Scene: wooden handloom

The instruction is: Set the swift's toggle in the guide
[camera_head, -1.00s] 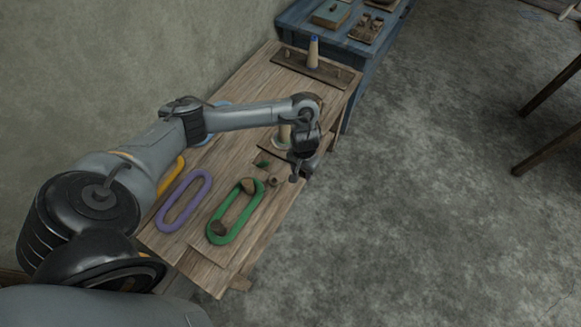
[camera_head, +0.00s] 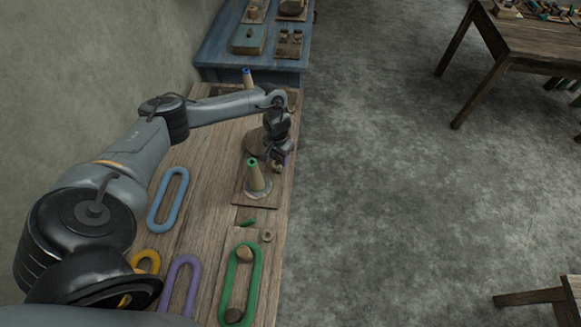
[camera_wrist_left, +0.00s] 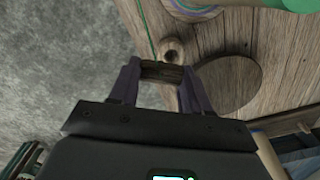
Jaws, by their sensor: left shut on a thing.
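My left gripper (camera_head: 279,160) points down by the right edge of the wooden table, beside a cone with a green top (camera_head: 254,177). In the left wrist view its two fingers (camera_wrist_left: 160,76) are shut on a small brown wooden piece, seemingly the toggle (camera_wrist_left: 162,71). A thin green thread (camera_wrist_left: 147,28) runs down to that area. Just beyond the fingers is a small round wooden part with a dark hole (camera_wrist_left: 172,49), perhaps the guide; I cannot tell whether the toggle touches it. The green loop (camera_head: 228,283) lies around two wooden pegs. My right gripper is not in view.
A brown disc (camera_wrist_left: 229,84) is close beside the fingers. Blue (camera_head: 167,199), purple (camera_head: 179,288) and yellow (camera_head: 146,257) loops lie on the table (camera_head: 205,205). A blue table (camera_head: 222,50) stands behind.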

